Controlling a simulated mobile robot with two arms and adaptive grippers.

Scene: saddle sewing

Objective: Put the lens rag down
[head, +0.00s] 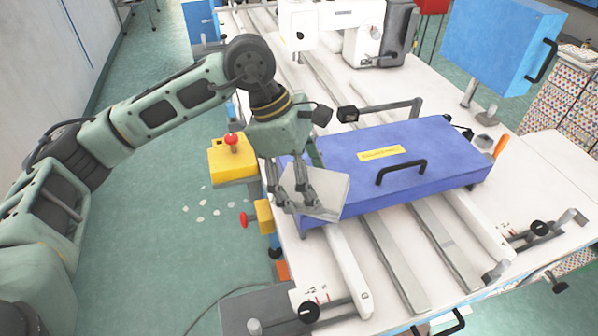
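The lens rag (332,190) is a pale grey, flat, roughly square cloth at the left end of the blue case. My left gripper (298,202) points down with its fingers at the rag's left part and appears shut on it. The rag overlaps the case's left edge in the picture. I cannot tell whether its underside touches the case. My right gripper is not in view.
The blue case (450,165) has a black handle and lies across rails on the white table (545,205). A yellow box with a red button (232,160) is at the table's left edge. A sewing machine (345,35) and a blue cabinet (500,45) stand behind.

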